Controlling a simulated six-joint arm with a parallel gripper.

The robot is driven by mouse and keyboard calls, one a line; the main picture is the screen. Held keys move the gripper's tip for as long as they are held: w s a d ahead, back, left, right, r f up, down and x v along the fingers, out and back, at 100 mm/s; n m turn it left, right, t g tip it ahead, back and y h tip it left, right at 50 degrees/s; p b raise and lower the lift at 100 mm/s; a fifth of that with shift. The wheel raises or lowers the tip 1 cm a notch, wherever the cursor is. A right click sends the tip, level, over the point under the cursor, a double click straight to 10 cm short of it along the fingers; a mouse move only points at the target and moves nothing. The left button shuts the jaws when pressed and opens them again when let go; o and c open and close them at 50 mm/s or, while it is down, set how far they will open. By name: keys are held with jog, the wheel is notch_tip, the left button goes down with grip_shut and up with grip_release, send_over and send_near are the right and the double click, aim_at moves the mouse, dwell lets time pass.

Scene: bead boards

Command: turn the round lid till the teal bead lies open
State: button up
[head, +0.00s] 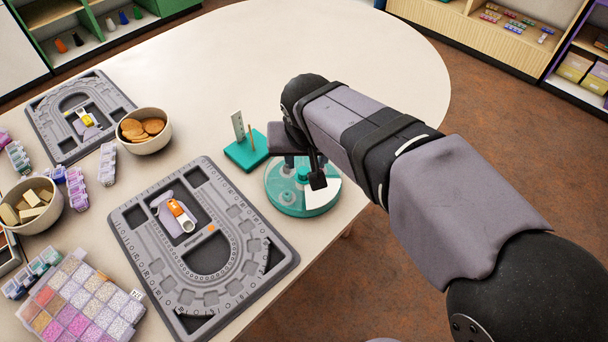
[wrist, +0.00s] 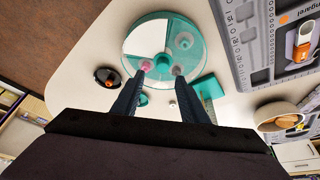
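The round lid (head: 287,200) is see-through teal on a round case near the table edge, with a white wedge-shaped section (wrist: 147,38) at its upper left in the wrist view. The lid's centre knob (wrist: 164,63) shows between my fingertips. Under the lid I see a pink bead (wrist: 146,66) by my left fingertip and a pale round spot (wrist: 183,41). I cannot make out a teal bead in the case. My gripper (wrist: 162,71) is open, pointing down over the lid, one finger on each side of the knob; contact is unclear. In the head view my arm hides part of the lid.
A teal stand (head: 247,153) with upright pieces is close to the case. A grey bead board (head: 128,235) lies left of it, with a cookie bowl (head: 134,140) behind. A dark dish (wrist: 107,77) with something orange lies near the table edge. The table's back is clear.

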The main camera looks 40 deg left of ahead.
aim_at(304, 170)
jog(key=shift+a+x, duration=0.15)
jog(key=shift+x, duration=1.7)
jog(key=shift+a+x, duration=0.1)
jog(key=shift+x, duration=1.75)
jog(key=shift+s, duration=0.15)
jog(key=shift+c, duration=0.4)
jog(key=shift+r, duration=0.1)
grip_shut()
